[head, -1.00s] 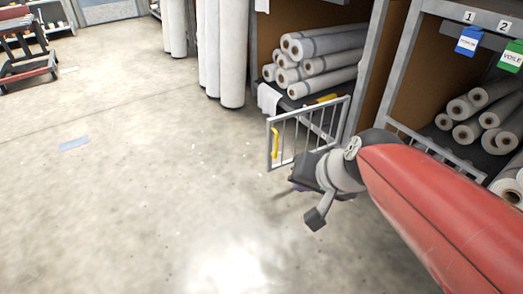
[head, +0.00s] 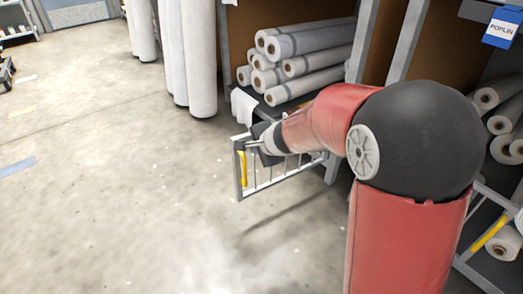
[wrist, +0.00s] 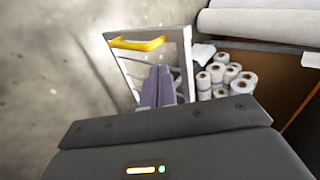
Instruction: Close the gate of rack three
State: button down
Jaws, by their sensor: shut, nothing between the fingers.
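The barred grey gate (head: 238,178) stands swung out from the rack front, over the floor. A yellow handle (head: 243,168) is upright on its free end; gate (wrist: 185,60) and handle (wrist: 138,44) also show in the wrist view. My gripper (head: 251,144) is at the top of the gate near that free end. In the wrist view its purple fingers (wrist: 159,74) are together and empty, in front of the gate's bars beside the handle. I cannot tell whether they touch the gate. No number shows on this rack (head: 362,40).
White fabric rolls (head: 310,45) are stacked inside the rack, with a white cloth (head: 243,105) hanging at its front corner. Tall upright rolls (head: 187,50) stand behind at left. Another rack with a blue POPLIN sign (head: 502,27) is at right.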

jog(key=shift+w+a+f+p, duration=0.25)
jog(key=shift+w+a, duration=0.2)
jog(key=shift+w, duration=0.35)
jog(key=shift+w+a+f+p, duration=0.25)
jog(key=shift+w+a, duration=0.25)
jog(key=shift+w, duration=0.35)
jog(key=shift+w+a+f+p, duration=0.25)
jog(key=shift+w+a, duration=0.2)
jog(key=shift+w, duration=0.35)
jog(key=shift+w, duration=0.15)
